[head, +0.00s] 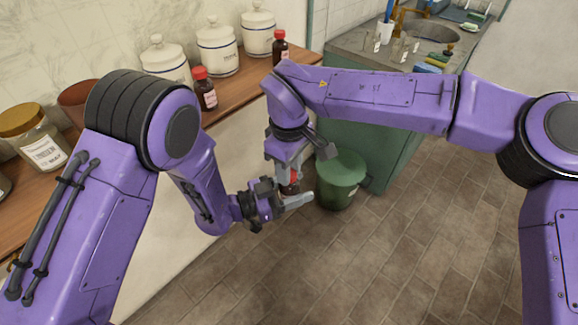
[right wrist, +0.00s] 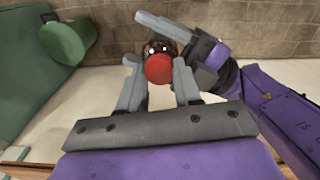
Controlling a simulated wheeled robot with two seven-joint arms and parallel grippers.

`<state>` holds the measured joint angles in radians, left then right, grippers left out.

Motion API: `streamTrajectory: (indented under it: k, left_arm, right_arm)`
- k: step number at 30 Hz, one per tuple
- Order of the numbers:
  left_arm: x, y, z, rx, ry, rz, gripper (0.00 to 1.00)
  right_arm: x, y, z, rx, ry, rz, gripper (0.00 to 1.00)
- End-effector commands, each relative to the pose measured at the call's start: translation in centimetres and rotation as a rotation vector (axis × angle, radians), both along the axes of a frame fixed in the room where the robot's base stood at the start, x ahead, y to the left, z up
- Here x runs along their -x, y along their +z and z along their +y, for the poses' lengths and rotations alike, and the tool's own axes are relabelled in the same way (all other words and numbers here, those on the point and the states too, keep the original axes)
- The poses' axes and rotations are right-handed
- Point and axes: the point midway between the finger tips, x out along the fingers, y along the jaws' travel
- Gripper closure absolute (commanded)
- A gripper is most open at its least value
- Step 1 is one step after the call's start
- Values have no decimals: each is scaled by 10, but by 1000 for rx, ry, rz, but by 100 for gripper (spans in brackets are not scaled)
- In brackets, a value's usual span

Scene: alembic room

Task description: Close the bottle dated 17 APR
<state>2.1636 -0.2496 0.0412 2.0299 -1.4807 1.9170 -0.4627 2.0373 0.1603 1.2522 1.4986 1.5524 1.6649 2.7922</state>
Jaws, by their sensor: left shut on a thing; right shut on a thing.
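A small brown bottle (head: 289,189) is held in the air over the floor by my left gripper (head: 297,199), which is shut on its body. It also shows in the right wrist view (right wrist: 157,46). A red cap (right wrist: 159,69) is at the bottle's mouth, between the fingers of my right gripper (right wrist: 159,88), which is shut on it from above. The cap looks in line with the bottle; I cannot tell whether it is screwed down. The held bottle's label and date are hidden.
Two red-capped brown bottles, one nearer (head: 204,90) and one farther (head: 280,47), stand on the wooden shelf (head: 236,90), dates unreadable. White lidded jars (head: 216,47) stand behind them. A green bin (head: 340,180) is on the floor just beyond my grippers, beside a green cabinet (head: 375,120).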

Motion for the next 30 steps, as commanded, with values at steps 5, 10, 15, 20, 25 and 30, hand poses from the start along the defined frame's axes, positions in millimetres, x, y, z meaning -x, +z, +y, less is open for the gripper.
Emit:
streamTrajectory:
  k: [5,10,15,20,25,30]
  left_arm:
    - [1,-1,0,-1,-1,2,100]
    - [1,-1,0,-1,-1,2,100]
    - [0,0,0,-1,-1,0,100]
    - [0,0,0,-1,0,0,100]
    - [0,0,0,0,0,0,100]
    - [0,0,0,0,0,0,100]
  right_arm:
    - [-1,1,0,-1,-30,-3,99]
    - [-1,1,0,-1,-28,-3,57]
    - [-1,0,0,0,-26,-2,41]
    - [0,1,0,0,-26,-1,41]
    - [-1,22,0,0,-27,-4,41]
    - [-1,42,0,0,-25,-4,41]
